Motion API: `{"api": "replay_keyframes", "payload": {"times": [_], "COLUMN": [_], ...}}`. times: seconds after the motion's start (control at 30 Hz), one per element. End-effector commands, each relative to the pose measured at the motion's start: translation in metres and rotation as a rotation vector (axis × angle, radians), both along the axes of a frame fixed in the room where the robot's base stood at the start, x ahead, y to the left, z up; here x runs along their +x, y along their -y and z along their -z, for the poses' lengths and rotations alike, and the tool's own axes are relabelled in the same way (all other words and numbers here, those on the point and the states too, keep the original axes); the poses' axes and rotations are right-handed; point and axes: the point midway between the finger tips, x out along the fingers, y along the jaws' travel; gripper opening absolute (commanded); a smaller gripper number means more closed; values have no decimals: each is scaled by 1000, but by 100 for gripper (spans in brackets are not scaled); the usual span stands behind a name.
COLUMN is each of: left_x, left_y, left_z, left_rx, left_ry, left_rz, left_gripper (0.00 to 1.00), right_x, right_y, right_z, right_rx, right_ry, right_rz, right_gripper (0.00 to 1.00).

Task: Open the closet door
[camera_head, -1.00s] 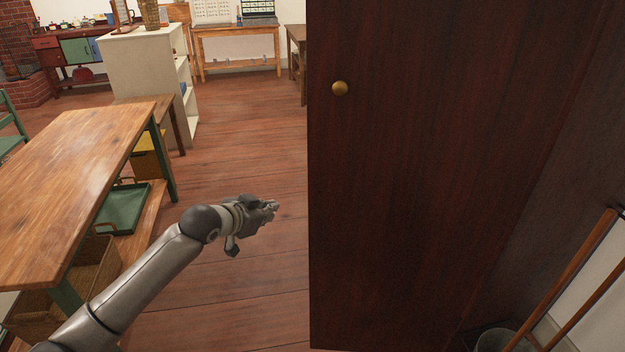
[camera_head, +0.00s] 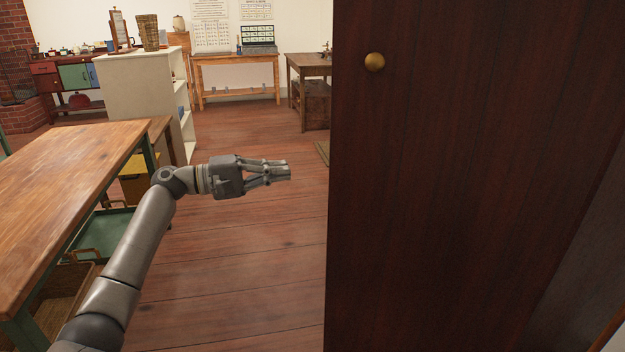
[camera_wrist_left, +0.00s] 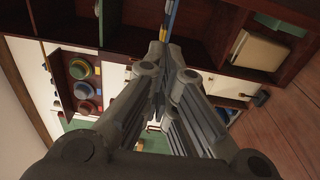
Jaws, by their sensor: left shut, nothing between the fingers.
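The closet door (camera_head: 450,190) is a dark red-brown wooden panel filling the right of the head view, with a round brass knob (camera_head: 375,62) near its upper left edge. The panel is seen at an angle, and I cannot tell whether it stands ajar. My left gripper (camera_head: 290,171) is shut and empty, to the left of the panel and below the knob, and seems apart from both. In the left wrist view its fingers (camera_wrist_left: 163,50) are together with nothing between them. My right gripper is not in view.
A wooden table (camera_head: 60,200) with a green tray (camera_head: 105,235) below stands at left. A white shelf (camera_head: 140,85) is behind it. Wooden desks stand at the back. The floor (camera_head: 260,250) between table and closet is clear. The left wrist view shows shelves (camera_wrist_left: 200,30) holding small items.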

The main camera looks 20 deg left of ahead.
Motion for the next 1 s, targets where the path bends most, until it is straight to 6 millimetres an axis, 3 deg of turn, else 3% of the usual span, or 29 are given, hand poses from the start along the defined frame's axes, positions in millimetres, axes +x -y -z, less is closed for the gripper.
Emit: {"api": "replay_keyframes", "payload": {"times": [0.17,0.5,1.0], "left_x": [13,58,22], "left_y": [20,79,90], "left_z": [-2,-1,0], "left_rx": [0,1,5], "left_ry": [1,3,1], "left_rz": [3,2,-1], "left_gripper": [0,0,0], "right_x": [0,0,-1], "right_y": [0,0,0], "right_z": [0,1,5], "right_rx": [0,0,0], "right_ry": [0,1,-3], "right_rz": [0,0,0], "right_gripper": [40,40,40]}}
